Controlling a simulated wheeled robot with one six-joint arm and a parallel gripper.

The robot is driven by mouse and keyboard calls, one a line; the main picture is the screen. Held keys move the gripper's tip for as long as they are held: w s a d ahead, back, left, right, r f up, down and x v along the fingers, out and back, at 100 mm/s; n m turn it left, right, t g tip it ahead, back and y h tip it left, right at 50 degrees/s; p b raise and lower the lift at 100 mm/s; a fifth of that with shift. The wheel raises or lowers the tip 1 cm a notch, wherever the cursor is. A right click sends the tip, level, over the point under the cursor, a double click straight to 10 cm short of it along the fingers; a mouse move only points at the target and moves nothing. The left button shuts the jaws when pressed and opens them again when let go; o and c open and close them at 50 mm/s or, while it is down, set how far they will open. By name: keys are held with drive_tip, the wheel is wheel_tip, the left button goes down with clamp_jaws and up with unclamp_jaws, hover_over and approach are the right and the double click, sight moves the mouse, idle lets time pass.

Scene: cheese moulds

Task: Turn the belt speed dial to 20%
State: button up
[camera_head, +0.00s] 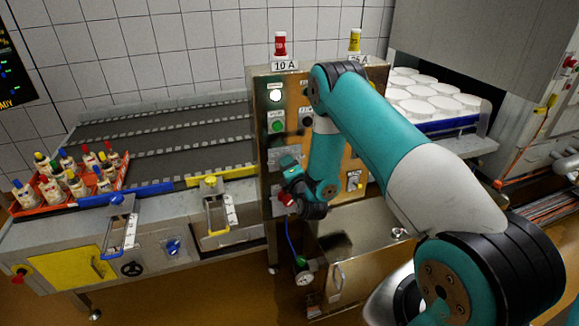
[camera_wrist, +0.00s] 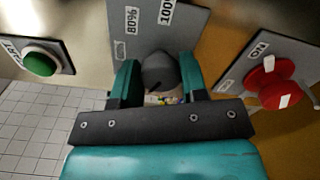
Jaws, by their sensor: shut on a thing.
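The belt speed dial (camera_wrist: 158,72) is a dark grey round knob on a grey plate (camera_wrist: 190,25) in the wrist view. The labels 80% and 100% show beside it, tilted; the other marks are hidden and I cannot tell where the dial points. My gripper (camera_wrist: 160,78) has one teal finger on each side of the dial and is shut on it. In the head view my gripper (camera_head: 289,164) is at the front of the control cabinet (camera_head: 262,120), and the dial cannot be made out there.
A green button (camera_wrist: 40,63) is left of the dial and a red knob (camera_wrist: 270,80) marked ON is to its right in the wrist view. In the head view, a conveyor (camera_head: 160,130) and a red crate of bottles (camera_head: 55,195) stand left of the cabinet.

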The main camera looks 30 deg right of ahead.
drive_tip(key=shift+a+f+n+p, duration=0.1)
drive_tip(key=shift+n+p, duration=0.2)
drive_tip(key=shift+n, duration=2.1)
drive_tip(key=shift+s, duration=0.1)
drive_tip(key=o, duration=0.9)
